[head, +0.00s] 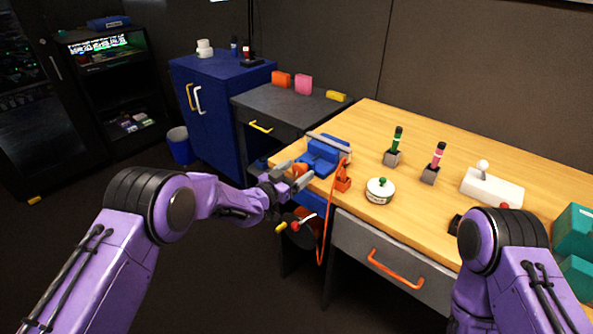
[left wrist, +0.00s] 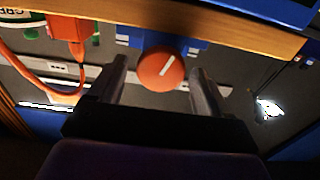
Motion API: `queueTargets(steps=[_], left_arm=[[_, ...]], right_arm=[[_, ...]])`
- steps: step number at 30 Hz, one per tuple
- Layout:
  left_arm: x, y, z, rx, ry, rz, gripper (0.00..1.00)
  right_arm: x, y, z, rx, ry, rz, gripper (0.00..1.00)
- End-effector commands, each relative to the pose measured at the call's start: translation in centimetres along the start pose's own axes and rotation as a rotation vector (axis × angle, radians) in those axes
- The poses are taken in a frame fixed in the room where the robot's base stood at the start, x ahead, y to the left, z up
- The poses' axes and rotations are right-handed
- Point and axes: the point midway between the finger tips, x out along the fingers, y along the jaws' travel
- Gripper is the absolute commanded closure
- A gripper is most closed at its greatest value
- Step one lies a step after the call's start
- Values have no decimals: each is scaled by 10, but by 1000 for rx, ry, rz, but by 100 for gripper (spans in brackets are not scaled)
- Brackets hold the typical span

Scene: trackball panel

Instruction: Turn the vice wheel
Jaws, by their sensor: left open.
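The blue vice (head: 322,155) sits at the left front edge of the wooden bench. Its wheel is an orange disc with a white line; in the left wrist view the wheel (left wrist: 160,69) lies between my fingertips, with a gap visible on each side. In the head view a bit of the orange wheel (head: 300,169) shows at my left gripper (head: 294,173), which is open at the vice's front side. I cannot tell the depth between fingertips and wheel. My right arm comes in at the lower right; its gripper is not clearly visible.
An orange block (head: 343,178) with a hanging orange cable is right of the vice. A round white tin (head: 380,190), two upright sticks in grey blocks and a white joystick box (head: 490,187) stand on the bench. An orange-handled drawer (head: 395,262) is below.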

Motion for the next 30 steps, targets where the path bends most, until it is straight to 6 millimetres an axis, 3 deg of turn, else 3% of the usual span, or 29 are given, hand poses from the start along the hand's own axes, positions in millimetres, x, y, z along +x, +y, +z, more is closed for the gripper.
queueTargets(steps=[9,11,14,15,23,30], left_arm=[[5,0,0,-1,-1,-1,22],[5,0,0,-1,-1,-1,38],[5,0,0,-1,-1,-1,70],[5,0,0,-1,-1,-1,76],[5,0,2,24,-1,-1,76],[5,1,4,145,0,0,75]], right_arm=[[0,0,0,0,0,0,57],[0,0,0,0,0,0,57],[0,0,0,0,0,0,57],[0,0,0,0,0,0,57],[3,0,1,0,0,0,57],[18,-2,7,0,0,0,57]])
